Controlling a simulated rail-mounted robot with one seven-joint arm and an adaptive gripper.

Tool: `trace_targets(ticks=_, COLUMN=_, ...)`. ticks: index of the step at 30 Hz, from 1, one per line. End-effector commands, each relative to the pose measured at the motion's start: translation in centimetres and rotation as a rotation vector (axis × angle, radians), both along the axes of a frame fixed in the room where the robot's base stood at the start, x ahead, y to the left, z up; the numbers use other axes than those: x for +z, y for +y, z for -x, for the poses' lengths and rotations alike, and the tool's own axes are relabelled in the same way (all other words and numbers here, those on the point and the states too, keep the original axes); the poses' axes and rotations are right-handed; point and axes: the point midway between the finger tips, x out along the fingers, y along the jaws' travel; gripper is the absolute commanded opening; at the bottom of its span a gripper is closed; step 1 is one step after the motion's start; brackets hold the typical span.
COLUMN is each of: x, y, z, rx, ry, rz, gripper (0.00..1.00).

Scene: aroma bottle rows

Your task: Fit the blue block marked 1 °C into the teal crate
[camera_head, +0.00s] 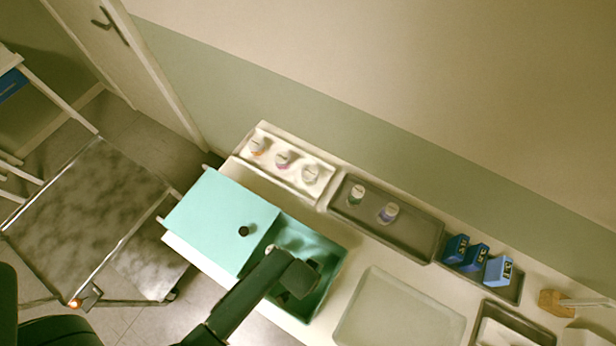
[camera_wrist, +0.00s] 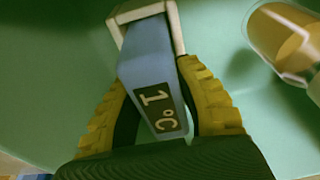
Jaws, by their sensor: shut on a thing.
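The blue block marked 1 °C (camera_wrist: 150,75) is between my gripper's yellow ridged fingers (camera_wrist: 160,110) in the wrist view. Its dark label reads 1 °C, and its far end has a pale frame-like part. The gripper is shut on it. In the head view my gripper (camera_head: 299,280) is over the open part of the teal crate (camera_head: 318,246) and hides the block. Teal surface (camera_wrist: 50,60) fills the wrist background. I cannot tell whether the block touches the crate floor.
A teal lid (camera_head: 215,215) with a dark knob covers the crate's left part. A pale, amber-filled bottle (camera_wrist: 285,40) is close right of the block. Three blue blocks (camera_head: 476,256) stand in a dark tray at right. Bottles (camera_head: 388,212) stand in trays behind.

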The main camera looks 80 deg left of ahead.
Motion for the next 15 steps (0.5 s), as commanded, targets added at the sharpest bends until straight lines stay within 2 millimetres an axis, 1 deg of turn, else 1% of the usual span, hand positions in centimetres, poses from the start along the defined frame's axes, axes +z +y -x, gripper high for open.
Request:
trace_targets(ticks=10, x=-1.5, y=-0.1, z=0.2, rx=-0.001, ry=0.004, rz=0.002, gripper=0.00)
trace_targets(ticks=13, x=-1.5, y=-0.1, z=0.2, rx=-0.001, ry=0.005, rz=0.001, gripper=0.00)
trace_targets(ticks=14, x=-1.6, y=-0.2, z=0.3, rx=0.000, ry=0.007, rz=0.002, gripper=0.41)
trace_targets(ticks=15, x=-1.7, y=-0.2, z=0.3, rx=0.000, ry=0.007, rz=0.002, gripper=0.49)
